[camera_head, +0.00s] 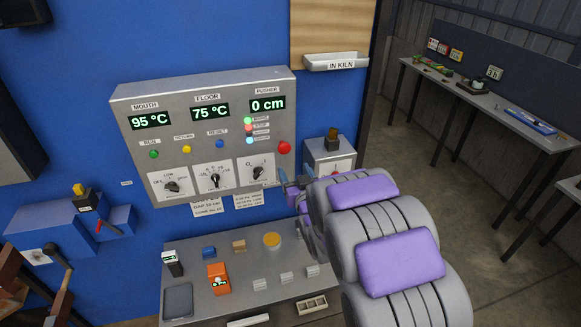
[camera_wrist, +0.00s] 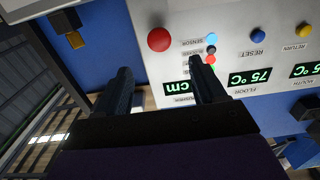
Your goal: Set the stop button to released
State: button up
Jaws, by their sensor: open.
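The large red button (camera_head: 284,147), which I take as the stop button, is at the right end of the grey control panel (camera_head: 130,115). In the wrist view, which shows the panel upside down, the red button (camera_wrist: 159,39) lies ahead of the gap between my fingers. I cannot tell whether it is pressed in or released. My gripper (camera_head: 296,178) is open and empty, just below the button in the head view. In the wrist view my gripper's fingers (camera_wrist: 160,66) are apart and do not visibly touch the button.
Knobs (camera_head: 216,180) and small coloured buttons (camera_head: 187,149) sit left on the panel. A grey box (camera_head: 330,155) stands right of my gripper. Below is a bench (camera_head: 215,250) with small items.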

jog(key=b+v, duration=0.3)
jog(key=shift+s+d+f, duration=0.1)
jog(key=shift+s+f, duration=0.05)
jog(key=shift+b, duration=0.75)
jog(key=shift+s+b, duration=0.2)
jog(key=shift+b, duration=0.8)
jog(key=b+v, duration=0.2)
jog(key=b, duration=0.5)
jog(key=shift+s+r, duration=0.15)
jog(key=shift+r, duration=0.05)
